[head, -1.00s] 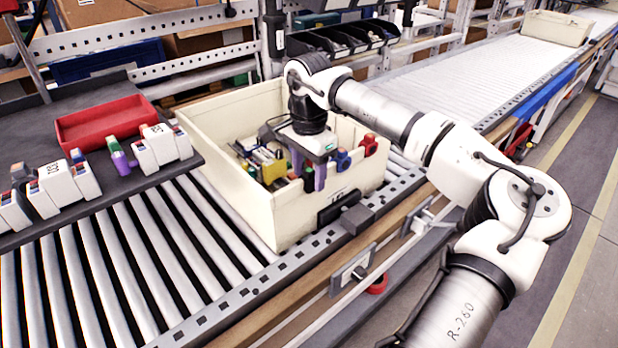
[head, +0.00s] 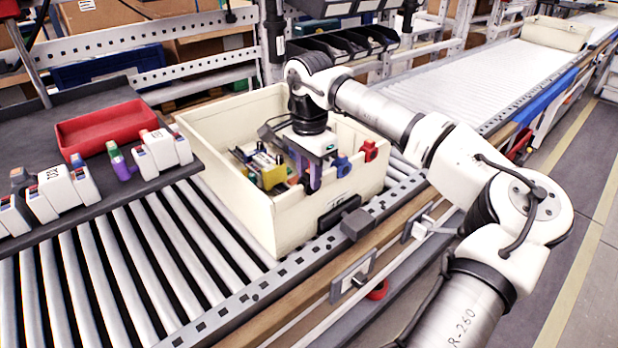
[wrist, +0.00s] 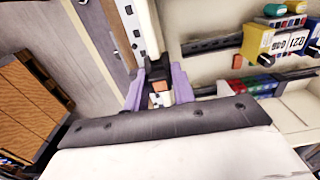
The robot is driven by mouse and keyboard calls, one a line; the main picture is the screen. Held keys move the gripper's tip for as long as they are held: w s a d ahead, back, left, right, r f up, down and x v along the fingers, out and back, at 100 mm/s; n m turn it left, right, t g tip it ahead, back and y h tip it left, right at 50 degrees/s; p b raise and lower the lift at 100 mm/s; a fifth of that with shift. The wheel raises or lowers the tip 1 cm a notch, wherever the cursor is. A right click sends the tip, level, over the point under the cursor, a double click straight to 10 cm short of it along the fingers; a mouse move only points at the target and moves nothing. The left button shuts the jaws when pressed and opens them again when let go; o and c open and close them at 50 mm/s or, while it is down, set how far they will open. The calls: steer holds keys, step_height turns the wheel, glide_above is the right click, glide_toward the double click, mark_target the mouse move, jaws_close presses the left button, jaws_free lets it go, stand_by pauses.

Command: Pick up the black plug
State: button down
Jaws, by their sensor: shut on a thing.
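My gripper (head: 307,174) points down inside the cream tote (head: 298,221), near its front right wall. In the wrist view, the purple fingers (wrist: 159,88) are shut on a small black piece with an orange patch, which I take to be the black plug (wrist: 157,71). The plug's lower part is hidden between the fingers. In the head view my gripper hides the plug.
A yellow part (head: 272,177) and other coloured parts lie in the tote left of my gripper. Blue (head: 343,167) and red (head: 369,151) pieces sit at its right wall. A red tray (head: 107,126) and white blocks (head: 160,152) stand on a dark shelf.

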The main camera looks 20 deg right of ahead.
step_height(320, 180, up, 19)
stand_by(0.4)
